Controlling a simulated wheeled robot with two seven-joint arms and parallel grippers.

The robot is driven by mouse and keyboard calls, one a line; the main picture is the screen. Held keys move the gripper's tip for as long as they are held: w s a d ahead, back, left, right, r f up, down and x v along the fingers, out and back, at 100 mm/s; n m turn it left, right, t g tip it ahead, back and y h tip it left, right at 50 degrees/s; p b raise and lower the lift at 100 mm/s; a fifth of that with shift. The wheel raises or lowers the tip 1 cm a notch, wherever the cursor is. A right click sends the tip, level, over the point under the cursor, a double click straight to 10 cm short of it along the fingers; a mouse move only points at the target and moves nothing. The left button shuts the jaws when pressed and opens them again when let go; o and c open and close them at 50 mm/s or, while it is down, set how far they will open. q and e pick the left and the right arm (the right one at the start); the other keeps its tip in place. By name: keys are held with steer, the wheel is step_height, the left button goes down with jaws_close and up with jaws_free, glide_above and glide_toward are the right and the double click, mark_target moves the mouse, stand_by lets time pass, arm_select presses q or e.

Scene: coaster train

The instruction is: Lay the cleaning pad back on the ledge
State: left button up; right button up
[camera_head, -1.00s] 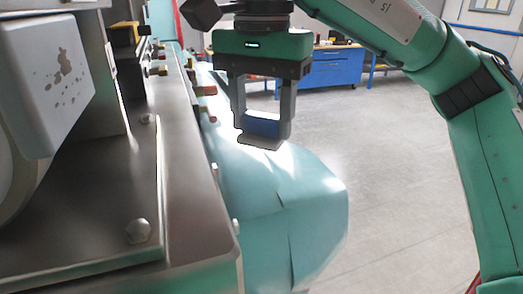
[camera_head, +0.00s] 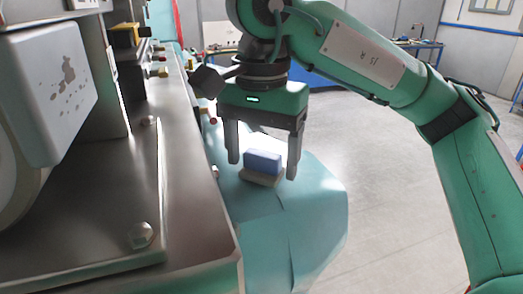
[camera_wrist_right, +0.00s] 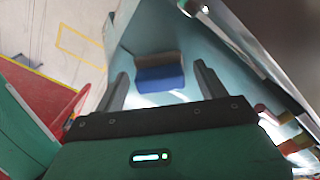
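The cleaning pad, a blue block (camera_head: 263,161) on a grey-beige base (camera_head: 261,178), rests on the light teal ledge (camera_head: 265,222) beside the steel machine. It also shows in the right wrist view as a blue block (camera_wrist_right: 160,79) with a brownish far edge. My right gripper (camera_head: 263,170) is open, with its fingers spread on either side of the pad and a gap showing at each side. In the right wrist view the fingers (camera_wrist_right: 160,82) also stand apart from the pad. My left gripper is not in view.
The steel machine deck (camera_head: 185,190) with bolts runs along the left, and a white stained housing (camera_head: 52,85) stands above it. Small coloured fittings line its far edge. Open grey floor (camera_head: 400,200) lies to the right. A blue workbench (camera_head: 335,72) stands at the back.

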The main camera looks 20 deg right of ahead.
mark_target(261, 154)
steer(key=shift+r, duration=0.15)
step_height(261, 154, up, 12)
stand_by(0.8)
stand_by(0.4)
